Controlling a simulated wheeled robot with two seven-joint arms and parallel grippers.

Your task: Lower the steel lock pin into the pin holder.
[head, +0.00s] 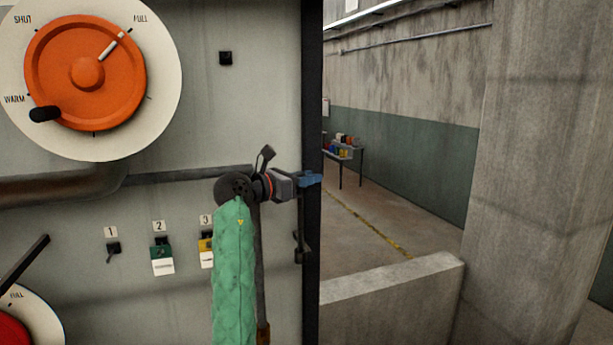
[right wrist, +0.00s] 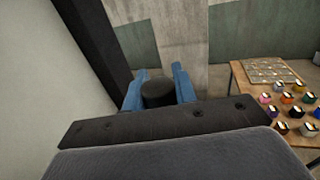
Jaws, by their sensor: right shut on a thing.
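My right gripper (head: 309,180) is beside the dark post at the panel's right edge. In the right wrist view its blue fingers (right wrist: 158,80) are on either side of a dark round head, which I take for the top of the steel lock pin (right wrist: 157,93). The pin's shaft is hidden in that view, and I cannot make out the pin in the head view. A small dark bracket (head: 302,257), apparently the pin holder, sits low on the post below the gripper, clearly apart from it. My left gripper is not in view.
The grey panel carries an orange wheel (head: 86,72), a horizontal pipe (head: 60,187) and numbered hooks with tags (head: 162,260). The dark post (head: 312,120) bounds it. A low concrete wall (head: 395,290) stands right of it. A table with colored items (right wrist: 285,110) shows in the wrist view.

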